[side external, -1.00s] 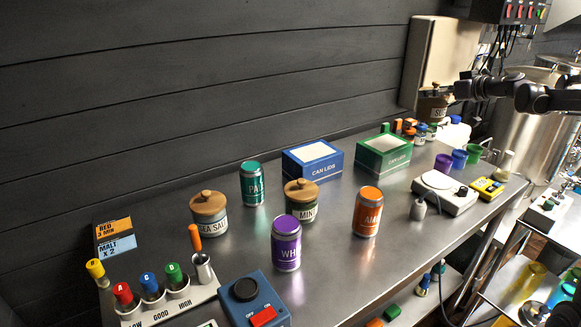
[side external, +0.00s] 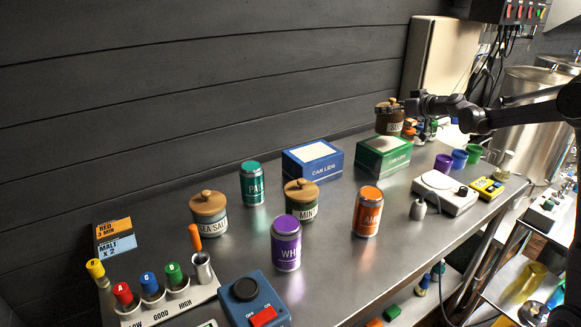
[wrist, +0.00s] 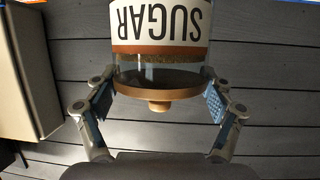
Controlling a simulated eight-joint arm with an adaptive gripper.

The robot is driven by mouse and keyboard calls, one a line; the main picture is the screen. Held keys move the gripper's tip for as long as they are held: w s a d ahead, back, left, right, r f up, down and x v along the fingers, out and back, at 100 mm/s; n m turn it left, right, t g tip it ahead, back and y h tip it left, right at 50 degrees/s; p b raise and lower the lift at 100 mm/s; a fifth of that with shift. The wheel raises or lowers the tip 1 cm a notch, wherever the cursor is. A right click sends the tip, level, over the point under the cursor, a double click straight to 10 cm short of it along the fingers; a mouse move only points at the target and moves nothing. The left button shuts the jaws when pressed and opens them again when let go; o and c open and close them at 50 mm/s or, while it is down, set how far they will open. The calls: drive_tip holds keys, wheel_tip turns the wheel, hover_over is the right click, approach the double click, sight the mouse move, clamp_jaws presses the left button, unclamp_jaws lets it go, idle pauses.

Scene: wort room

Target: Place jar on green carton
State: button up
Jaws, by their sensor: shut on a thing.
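The jar (side external: 388,124), brown with a wooden lid and a white label, is held upright in the air above the green carton (side external: 372,163). In the wrist view the jar (wrist: 160,25) appears upside down and its label reads SUGAR. My gripper (side external: 406,106) is shut on the jar near its lid, one finger on each side; the fingers also show in the wrist view (wrist: 159,95). The green carton stands on the steel bench, marked CAN LIDS, with a pale panel on top. Nothing rests on it.
A blue carton (side external: 313,164) stands left of the green one. A white scale (side external: 443,195) is to its right, with purple (side external: 443,163) and blue cups behind. An orange can (side external: 367,212) and a mint jar (side external: 300,202) stand in front. The wall is behind.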

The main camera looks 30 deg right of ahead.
sight(390, 118)
drive_tip(key=shift+f, duration=1.7)
drive_tip(key=shift+f, duration=0.1)
drive_tip(key=o, duration=1.7)
drive_tip(key=shift+f, duration=0.1)
